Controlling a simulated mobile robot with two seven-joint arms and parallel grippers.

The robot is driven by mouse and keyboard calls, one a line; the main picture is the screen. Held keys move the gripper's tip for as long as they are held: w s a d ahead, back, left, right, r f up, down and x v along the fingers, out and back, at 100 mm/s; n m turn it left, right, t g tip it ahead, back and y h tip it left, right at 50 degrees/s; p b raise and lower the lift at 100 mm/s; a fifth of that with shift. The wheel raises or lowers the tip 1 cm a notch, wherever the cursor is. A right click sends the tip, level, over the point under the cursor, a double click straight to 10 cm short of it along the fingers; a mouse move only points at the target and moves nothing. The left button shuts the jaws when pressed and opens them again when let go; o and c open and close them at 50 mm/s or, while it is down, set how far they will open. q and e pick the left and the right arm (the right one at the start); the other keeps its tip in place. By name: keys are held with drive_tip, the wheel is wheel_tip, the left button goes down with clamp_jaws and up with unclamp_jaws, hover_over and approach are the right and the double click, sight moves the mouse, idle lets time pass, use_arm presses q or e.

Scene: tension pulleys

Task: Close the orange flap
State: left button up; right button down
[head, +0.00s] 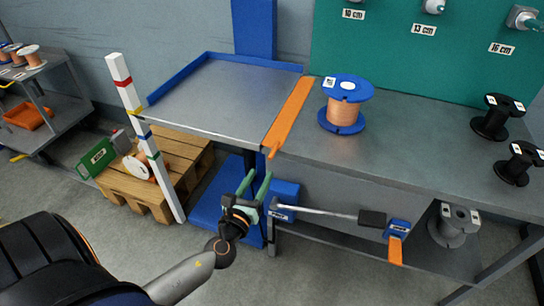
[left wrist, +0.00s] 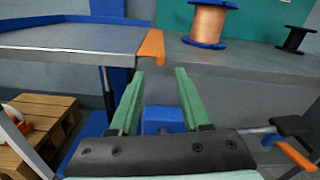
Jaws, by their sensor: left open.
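The orange flap (head: 289,117) is a long narrow strip lying between the grey lift platform (head: 222,95) and the grey workbench (head: 400,142). Its near end sticks out at the front edge, and this end also shows in the left wrist view (left wrist: 151,46). My left gripper (head: 257,178) has green fingers and is open and empty. It is in front of and below the flap's near end, apart from it. In the left wrist view the two fingers (left wrist: 157,72) point toward the flap's end. My right gripper is not in view.
A blue spool with copper wire (head: 346,105) stands on the bench just right of the flap. Black spools (head: 497,117) stand farther right. A metal lever with a black grip (head: 372,218) sticks out below the bench. A striped post (head: 146,140) and wooden pallet (head: 150,178) stand left.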

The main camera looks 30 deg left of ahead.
sight(269, 160)
use_arm(q)
drive_tip(key=x, duration=0.9)
drive_tip(key=shift+d, duration=0.1)
clamp_jaws()
idle(0.4)
